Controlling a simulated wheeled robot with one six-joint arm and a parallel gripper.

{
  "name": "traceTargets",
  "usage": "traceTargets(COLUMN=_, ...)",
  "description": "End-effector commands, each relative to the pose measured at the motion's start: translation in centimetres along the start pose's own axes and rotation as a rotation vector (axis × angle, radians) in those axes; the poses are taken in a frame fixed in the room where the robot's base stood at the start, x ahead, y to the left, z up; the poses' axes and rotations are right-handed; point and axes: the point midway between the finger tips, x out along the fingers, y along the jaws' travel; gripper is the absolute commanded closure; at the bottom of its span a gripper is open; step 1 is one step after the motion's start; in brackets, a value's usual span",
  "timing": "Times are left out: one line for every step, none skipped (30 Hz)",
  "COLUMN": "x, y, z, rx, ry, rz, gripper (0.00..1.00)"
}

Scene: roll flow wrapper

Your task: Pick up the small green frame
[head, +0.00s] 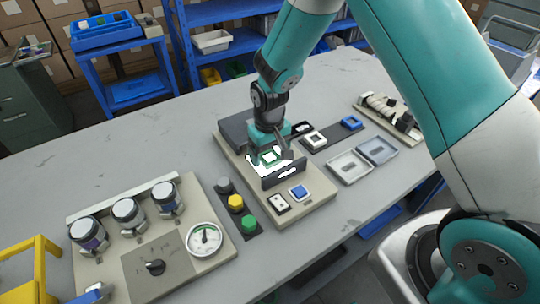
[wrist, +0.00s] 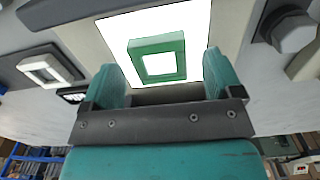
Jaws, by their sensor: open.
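The small green frame (wrist: 156,45) is a square ring lying on a bright white lit panel (wrist: 122,20). In the head view the green frame (head: 263,160) shows on the lit panel of the beige machine plate, partly hidden by my gripper. My gripper (head: 269,150) is low over the panel. In the wrist view my gripper (wrist: 161,72) is open, with one teal finger to each side of the frame and gaps between. Nothing is held; I cannot tell whether the fingertips are level with the frame.
A white frame (head: 314,140) and a blue frame (head: 351,123) lie on a dark strip to the right. Grey trays (head: 349,167) stand nearby. A dark upright plate (head: 285,175) borders the panel in front. Round buttons (head: 235,203) and a gauge (head: 204,238) are at left.

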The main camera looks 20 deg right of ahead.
Motion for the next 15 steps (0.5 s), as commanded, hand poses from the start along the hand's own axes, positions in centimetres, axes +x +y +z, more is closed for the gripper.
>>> traceTargets(x=0.44, y=0.0, z=0.03, rx=0.0, ry=-0.001, rz=0.0, gripper=0.15)
traceTargets(x=0.62, y=0.0, z=0.01, rx=0.0, ry=0.0, rz=0.0, gripper=0.15)
traceTargets(x=0.79, y=-0.01, z=-0.01, rx=0.0, ry=0.001, rz=0.0, gripper=0.15)
traceTargets(x=0.86, y=-0.01, z=-0.02, rx=0.0, ry=0.001, rz=0.0, gripper=0.15)
traceTargets(x=0.89, y=-0.01, z=-0.02, rx=0.0, ry=0.001, rz=0.0, gripper=0.15)
traceTargets(x=0.89, y=-0.01, z=-0.03, rx=0.0, ry=0.002, rz=0.0, gripper=0.15)
traceTargets(x=0.88, y=-0.02, z=-0.03, rx=0.0, ry=0.002, rz=0.0, gripper=0.15)
traceTargets(x=0.88, y=-0.02, z=-0.03, rx=0.0, ry=0.001, rz=0.0, gripper=0.15)
traceTargets(x=0.87, y=-0.02, z=-0.02, rx=0.0, ry=0.001, rz=0.0, gripper=0.15)
traceTargets(x=0.87, y=-0.02, z=-0.02, rx=0.0, ry=0.001, rz=0.0, gripper=0.19)
traceTargets(x=0.86, y=-0.02, z=-0.02, rx=0.0, ry=0.001, rz=0.0, gripper=0.26)
traceTargets(x=0.86, y=-0.02, z=-0.02, rx=0.0, ry=0.001, rz=0.0, gripper=0.36)
traceTargets(x=0.86, y=-0.02, z=-0.02, rx=0.0, ry=0.001, rz=0.0, gripper=0.42)
traceTargets(x=0.85, y=-0.02, z=-0.02, rx=0.0, ry=0.001, rz=0.0, gripper=0.49)
traceTargets(x=0.85, y=-0.02, z=-0.02, rx=0.0, ry=0.001, rz=0.0, gripper=0.59)
